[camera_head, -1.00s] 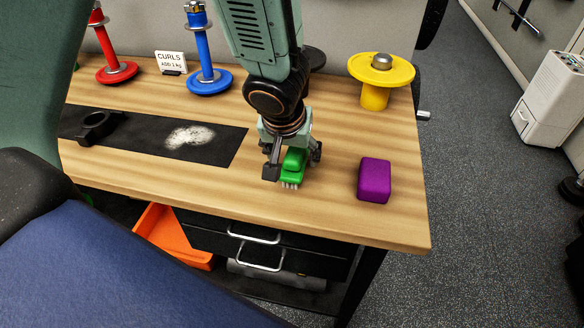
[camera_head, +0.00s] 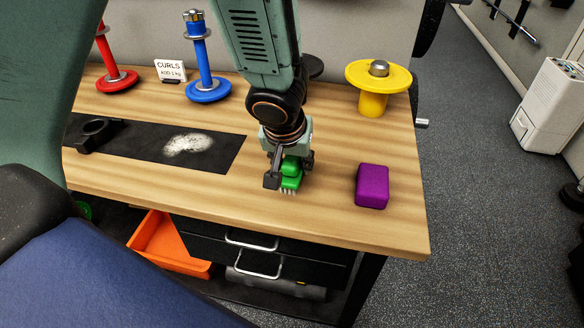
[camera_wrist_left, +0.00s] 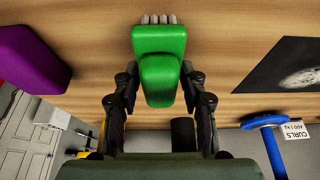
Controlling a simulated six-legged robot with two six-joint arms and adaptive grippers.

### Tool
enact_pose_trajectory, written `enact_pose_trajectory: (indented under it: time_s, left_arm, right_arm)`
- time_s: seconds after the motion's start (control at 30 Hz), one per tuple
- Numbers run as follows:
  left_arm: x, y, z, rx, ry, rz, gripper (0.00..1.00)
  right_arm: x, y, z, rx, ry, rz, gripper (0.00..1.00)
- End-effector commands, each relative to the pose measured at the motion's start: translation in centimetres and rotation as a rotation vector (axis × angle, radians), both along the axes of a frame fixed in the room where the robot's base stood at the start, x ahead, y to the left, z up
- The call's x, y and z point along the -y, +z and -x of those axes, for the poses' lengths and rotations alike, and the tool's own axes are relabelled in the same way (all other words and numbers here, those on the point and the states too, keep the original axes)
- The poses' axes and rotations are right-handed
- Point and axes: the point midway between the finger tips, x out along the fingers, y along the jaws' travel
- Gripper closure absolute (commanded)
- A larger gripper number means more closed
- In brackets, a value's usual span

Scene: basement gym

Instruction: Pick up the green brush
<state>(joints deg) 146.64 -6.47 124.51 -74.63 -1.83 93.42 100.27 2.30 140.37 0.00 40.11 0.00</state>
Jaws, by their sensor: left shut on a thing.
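The green brush (camera_head: 290,176) has a green body and pale bristles that point down. In the head view my left gripper (camera_head: 288,168) is shut on it, with a finger on each side of its handle. The left wrist view also shows the brush (camera_wrist_left: 159,47) between the two dark fingers (camera_wrist_left: 158,88), bristles at the far end. The brush is over the wooden bench top (camera_head: 325,205), near its front edge. I cannot tell whether the bristles touch the wood. My right gripper is not in view.
A purple block (camera_head: 372,186) stands right of the brush. A black mat (camera_head: 222,152) with a white powder patch (camera_head: 188,143) lies to the left. Blue (camera_head: 208,90) and red (camera_head: 118,82) weight stands and a yellow stand (camera_head: 373,102) are at the back. An orange bin (camera_head: 168,243) sits below.

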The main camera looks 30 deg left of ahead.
Motion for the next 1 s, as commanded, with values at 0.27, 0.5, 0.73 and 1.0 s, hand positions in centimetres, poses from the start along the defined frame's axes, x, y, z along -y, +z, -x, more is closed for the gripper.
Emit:
enact_pose_trajectory:
  time_s: [0.27,0.5,0.73,1.0]
  left_arm:
    - [0.0,-0.2,0.1,-0.004,0.001,-0.001,0.93]
    - [0.0,0.4,0.2,-0.004,0.0,0.0,0.93]
    - [0.0,3.2,0.1,-0.002,0.0,0.0,0.93]
    - [0.0,7.0,0.1,-0.002,0.0,0.0,0.93]
  right_arm:
    - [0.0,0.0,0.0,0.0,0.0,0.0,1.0]
    - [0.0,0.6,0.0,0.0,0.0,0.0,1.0]
    - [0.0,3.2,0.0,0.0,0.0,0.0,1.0]
    - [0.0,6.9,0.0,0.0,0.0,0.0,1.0]
